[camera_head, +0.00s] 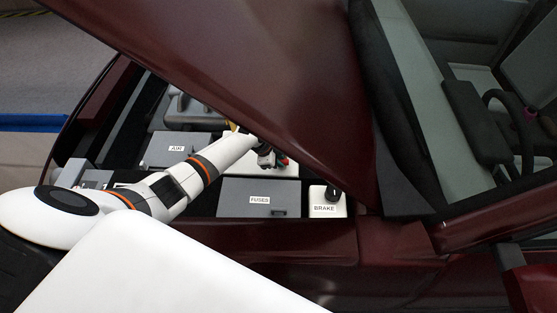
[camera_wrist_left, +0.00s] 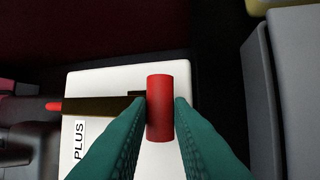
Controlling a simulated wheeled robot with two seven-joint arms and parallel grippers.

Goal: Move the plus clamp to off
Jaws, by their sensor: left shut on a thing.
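The plus clamp shows in the left wrist view as an upright red cylinder (camera_wrist_left: 160,108) joined to a dark bar that runs left to a red tip (camera_wrist_left: 53,105). It sits over a white box (camera_wrist_left: 105,78) with a PLUS label (camera_wrist_left: 79,140). My left gripper (camera_wrist_left: 160,105) has its teal fingers on both sides of the red cylinder, shut on it. In the head view my left gripper (camera_head: 266,158) is small, by the white box (camera_head: 285,169) and a bit of red. The raised hood partly hides that area. My right gripper is not in view.
The dark red hood (camera_head: 260,70) hangs over the engine bay. A grey FUSES box (camera_head: 258,197), a white BRAKE box (camera_head: 327,203) with a dark knob, and a grey AIR box (camera_head: 170,151) stand close around my arm. A grey block (camera_wrist_left: 295,60) stands right of the fingers.

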